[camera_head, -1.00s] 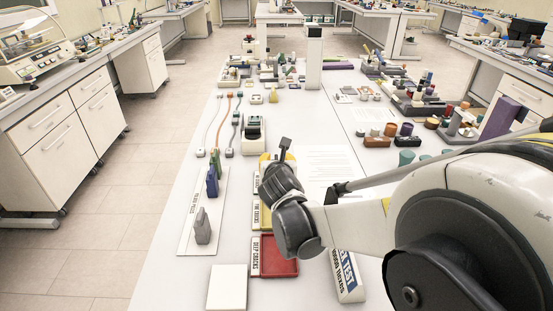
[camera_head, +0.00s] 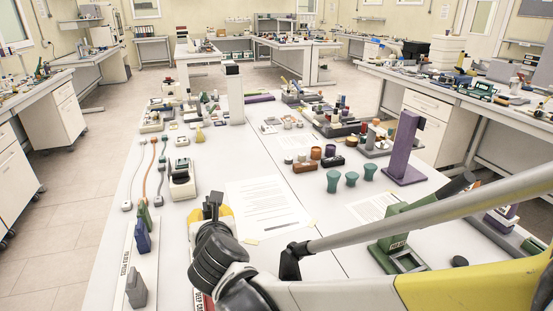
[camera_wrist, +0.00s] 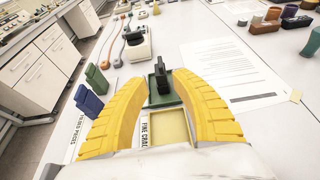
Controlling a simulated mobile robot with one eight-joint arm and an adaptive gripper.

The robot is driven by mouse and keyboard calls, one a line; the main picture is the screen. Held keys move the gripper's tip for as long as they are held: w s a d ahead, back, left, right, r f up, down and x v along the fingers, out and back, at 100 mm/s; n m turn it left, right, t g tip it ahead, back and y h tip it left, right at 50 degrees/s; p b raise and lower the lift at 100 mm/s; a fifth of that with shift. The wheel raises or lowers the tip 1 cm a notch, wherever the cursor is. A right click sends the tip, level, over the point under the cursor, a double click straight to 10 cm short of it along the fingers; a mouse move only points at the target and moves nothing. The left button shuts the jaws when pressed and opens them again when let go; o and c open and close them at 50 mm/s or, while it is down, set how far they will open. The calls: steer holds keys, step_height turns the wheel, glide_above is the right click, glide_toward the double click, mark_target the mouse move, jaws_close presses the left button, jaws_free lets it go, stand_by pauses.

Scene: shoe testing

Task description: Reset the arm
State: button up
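My gripper (camera_wrist: 155,80) shows in the wrist view as two yellow ribbed fingers, apart and empty between the tips. Beyond and below the tips, a dark upright piece (camera_wrist: 162,76) stands in a green tray (camera_wrist: 178,98). A yellow tray (camera_wrist: 170,128) with a label reading "FINE CRA…" lies closer, between the fingers. In the head view my dark wrist (camera_head: 222,255) covers most of the gripper and the trays. Only a little yellow of the gripper shows there.
On the left, a white strip (camera_head: 121,296) bears a grey piece (camera_head: 137,287), a blue piece (camera_head: 142,238) and a green piece (camera_head: 144,214). A paper sheet (camera_head: 265,205) lies right of the wrist. A purple stand (camera_head: 405,150) and green gauge (camera_head: 398,240) stand at right.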

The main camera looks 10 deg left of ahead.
steer(key=d+r+m+g+h, duration=0.2)
steer(key=d+m+h, duration=0.3)
steer(key=d+m, duration=2.05)
steer(key=s+d+f+m+g, duration=0.1)
steer(key=s+d+f+m, duration=0.1)
steer(key=s+d+m, duration=0.5)
steer(key=s+d+f+m+g+h, duration=0.1)
steer(key=s+d+f+m, duration=0.1)
steer(key=s+d+m, duration=0.5)
steer(key=d+m, duration=0.2)
steer(key=d, duration=0.3)
steer(key=shift+s+d+g+h, duration=0.2)
steer(key=shift+s+g+h, duration=0.1)
steer(key=shift+s, duration=0.05)
steer(key=shift+r, duration=0.1)
